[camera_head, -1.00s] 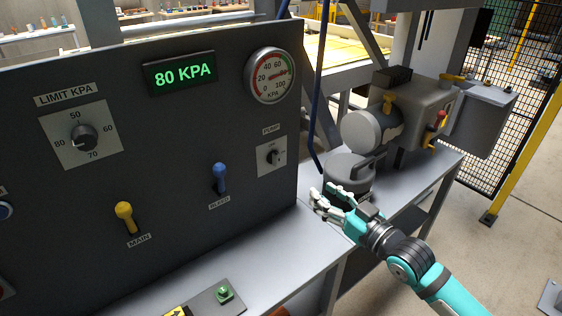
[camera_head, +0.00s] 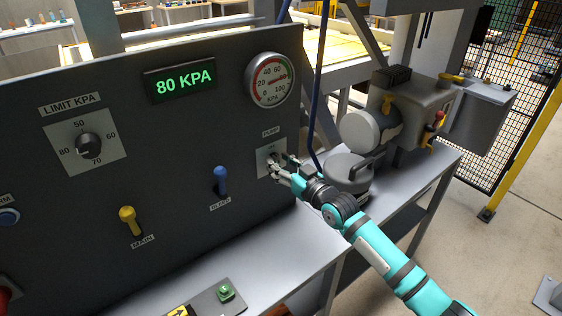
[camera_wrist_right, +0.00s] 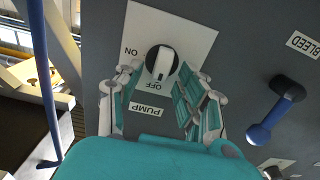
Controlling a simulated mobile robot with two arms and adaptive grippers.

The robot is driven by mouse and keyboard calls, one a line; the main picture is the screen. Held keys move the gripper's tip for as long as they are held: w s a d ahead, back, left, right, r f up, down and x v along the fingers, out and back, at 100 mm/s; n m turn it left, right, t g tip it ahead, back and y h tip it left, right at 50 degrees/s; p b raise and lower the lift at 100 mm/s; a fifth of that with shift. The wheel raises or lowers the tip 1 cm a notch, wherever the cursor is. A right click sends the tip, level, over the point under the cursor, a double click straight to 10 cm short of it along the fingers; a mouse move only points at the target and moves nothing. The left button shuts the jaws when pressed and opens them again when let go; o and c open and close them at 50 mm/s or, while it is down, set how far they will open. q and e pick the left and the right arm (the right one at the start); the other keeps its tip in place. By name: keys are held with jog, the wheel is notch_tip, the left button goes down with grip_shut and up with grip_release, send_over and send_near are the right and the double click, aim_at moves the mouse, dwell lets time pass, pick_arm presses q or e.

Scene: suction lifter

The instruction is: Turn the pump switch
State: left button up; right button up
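The pump switch is a dark round knob with a light bar on a white plate (camera_head: 262,164) at the right of the dark panel. In the right wrist view the knob (camera_wrist_right: 161,62) sits between labels ON and OFF, with its bar between the fingers. My right gripper (camera_head: 279,166) is at the plate in the head view, partly covering the knob. In the right wrist view its two fingers (camera_wrist_right: 155,95) stand apart, one on each side below the knob, with a gap to it. Contact with the knob does not show. My left gripper is not in view.
The blue bleed lever (camera_head: 220,180) and yellow main lever (camera_head: 130,220) stick out left of the switch. A gauge (camera_head: 270,80) sits above it. A blue hose (camera_head: 317,95) hangs beside the panel, and grey pump machinery (camera_head: 370,130) stands to the right.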

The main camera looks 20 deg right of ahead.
grip_shut()
dwell(0.3)
jog(key=shift+m, duration=0.3)
jog(key=m, duration=0.4)
jog(key=shift+w+d, duration=0.1)
jog(key=shift+d, duration=0.1)
jog(key=shift+w+d+f+m+p, duration=0.1)
jog(key=shift+f+m+p, duration=0.1)
jog(key=shift+m, duration=2)
jog(key=shift+s+d+f+m+p, duration=0.1)
jog(key=shift+m+p, duration=0.1)
jog(key=shift+m, duration=2)
jog(key=shift+w+d+f+m+p, duration=0.1)
jog(key=shift+f+m+p, duration=0.1)
jog(key=shift+m, duration=2)
